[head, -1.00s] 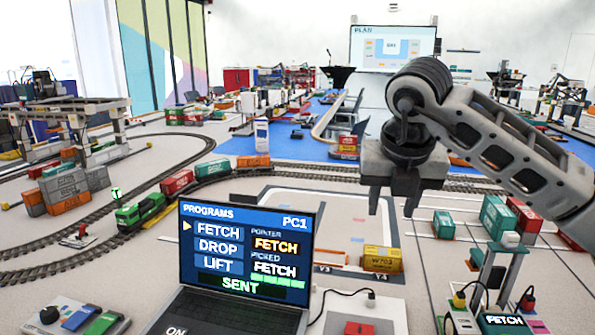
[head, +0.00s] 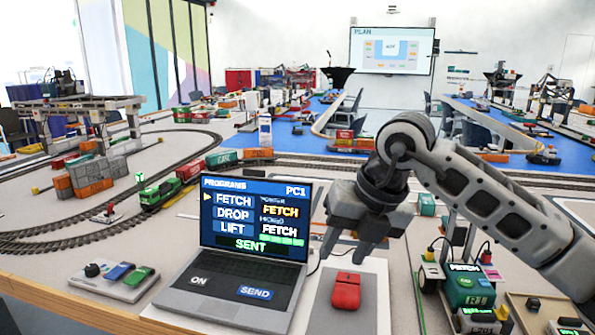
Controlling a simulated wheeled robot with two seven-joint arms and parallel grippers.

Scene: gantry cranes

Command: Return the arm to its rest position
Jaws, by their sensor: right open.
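My right gripper (head: 343,258) hangs from the arm that comes in from the right. Its two fingers point down and are apart, with nothing between them. It is above and just behind the red block (head: 346,291) on the light pad (head: 369,313), and a gap seems to show between them. The laptop (head: 253,236) stands open to the left of the gripper. Its screen lists FETCH, DROP and LIFT, with the pointer and picked fields at FETCH and SENT below. My left gripper is not in view.
A control box (head: 113,280) with a knob and two coloured buttons lies left of the laptop. A green station (head: 468,291) stands at the right, near my arm. A green locomotive (head: 160,193) and wagons stand on the track behind. A gantry crane (head: 85,106) stands at far left.

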